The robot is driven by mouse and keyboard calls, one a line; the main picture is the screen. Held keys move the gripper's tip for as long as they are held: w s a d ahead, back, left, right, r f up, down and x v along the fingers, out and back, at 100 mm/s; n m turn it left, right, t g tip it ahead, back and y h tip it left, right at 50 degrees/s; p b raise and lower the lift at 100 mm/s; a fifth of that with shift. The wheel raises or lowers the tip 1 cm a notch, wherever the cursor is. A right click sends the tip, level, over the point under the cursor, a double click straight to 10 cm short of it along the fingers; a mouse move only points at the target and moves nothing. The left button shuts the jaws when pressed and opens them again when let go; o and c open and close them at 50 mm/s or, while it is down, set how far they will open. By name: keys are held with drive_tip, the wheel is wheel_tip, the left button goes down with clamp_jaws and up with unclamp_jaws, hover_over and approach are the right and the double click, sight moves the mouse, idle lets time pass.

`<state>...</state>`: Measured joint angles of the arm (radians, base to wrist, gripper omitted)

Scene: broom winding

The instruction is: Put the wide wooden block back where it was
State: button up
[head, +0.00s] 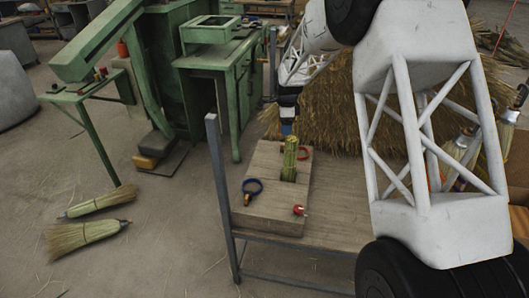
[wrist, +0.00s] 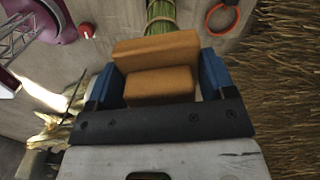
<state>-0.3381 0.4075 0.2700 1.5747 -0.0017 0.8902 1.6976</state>
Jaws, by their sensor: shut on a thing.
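In the wrist view, my gripper (wrist: 160,85) has its blue fingers closed on the sides of an orange-brown wooden block (wrist: 155,48). The block looks stepped, with a wider part beyond a narrower part; I cannot tell whether these are one piece or two. The block cannot be made out there. The bundle also shows beyond the block in the wrist view (wrist: 161,14).
A large straw pile (head: 330,110) stands behind. Green machinery (head: 170,60) and brooms (head: 85,235) are left.

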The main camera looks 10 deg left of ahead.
drive_tip(key=a+f+n, duration=0.2)
drive_tip(key=f, duration=0.4)
drive_tip(key=a+f+n, duration=0.2)
drive_tip(key=f, duration=0.5)
drive_tip(key=a+f+n, duration=0.2)
drive_tip(key=f, duration=0.5)
drive_tip(key=shift+s+a+f+n, duration=0.15)
drive_tip(key=shift+s+a+n, duration=0.1)
drive_tip(key=shift+n, duration=0.05)
hover_over(262, 152)
drive_tip(key=shift+f, duration=0.7)
drive_tip(key=shift+s+d+f, duration=0.1)
drive_tip(key=shift+f, duration=1.7)
drive_tip(key=shift+f, duration=0.1)
